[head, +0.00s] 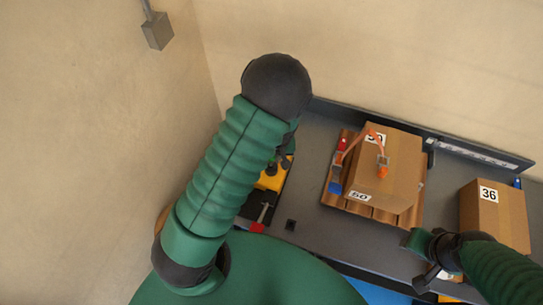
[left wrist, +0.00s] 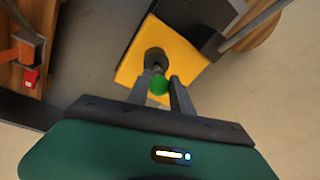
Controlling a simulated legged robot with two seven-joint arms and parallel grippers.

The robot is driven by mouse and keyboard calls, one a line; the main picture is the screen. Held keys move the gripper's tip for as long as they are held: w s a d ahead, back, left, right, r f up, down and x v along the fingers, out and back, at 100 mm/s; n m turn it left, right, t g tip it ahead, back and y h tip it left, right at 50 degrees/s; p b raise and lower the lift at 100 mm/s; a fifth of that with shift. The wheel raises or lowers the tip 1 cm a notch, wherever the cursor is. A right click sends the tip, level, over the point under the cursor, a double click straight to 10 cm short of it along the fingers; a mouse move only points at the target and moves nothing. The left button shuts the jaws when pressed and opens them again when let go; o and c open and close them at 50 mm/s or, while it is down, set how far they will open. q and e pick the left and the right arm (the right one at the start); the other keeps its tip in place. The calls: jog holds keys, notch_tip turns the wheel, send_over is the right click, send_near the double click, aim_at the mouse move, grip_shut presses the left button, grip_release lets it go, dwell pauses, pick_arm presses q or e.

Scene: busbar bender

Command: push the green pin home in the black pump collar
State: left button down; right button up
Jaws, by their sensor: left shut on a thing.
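The yellow pump block (left wrist: 190,62) lies in the middle of the left wrist view, with the round black collar (left wrist: 154,56) on it. The green pin (left wrist: 158,86) shows as a green ball between the fingers of my left gripper (left wrist: 163,80), which is shut on it. The pin's far end points at the collar; I cannot tell how deep it sits. In the head view the yellow pump block (head: 272,178) is partly hidden behind my left arm, and the pin and collar cannot be made out. My right gripper (head: 424,262) is at the lower right, far from the pump; its jaws are unclear.
A red-handled tool (head: 262,214) lies just in front of the pump. A cardboard box (head: 395,185) on a brown pallet, with an orange-strapped item, stands mid-bench. Another box marked 36 (head: 496,215) stands at right. Bare bench (head: 305,215) lies between pump and pallet.

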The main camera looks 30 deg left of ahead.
aim_at(272, 162)
pick_arm(q)
jog(key=shift+f+b, duration=1.35)
jog(key=shift+f, duration=0.5)
jog(key=c, duration=1.1)
grip_release()
jog(key=shift+o, duration=0.2)
jog(key=shift+r, duration=0.1)
notch_tip(272, 162, up, 16)
jog(key=d, duration=0.3)
jog(key=shift+s+r+b, duration=0.2)
jog(key=shift+s+b, duration=0.05)
jog(key=shift+b, duration=0.1)
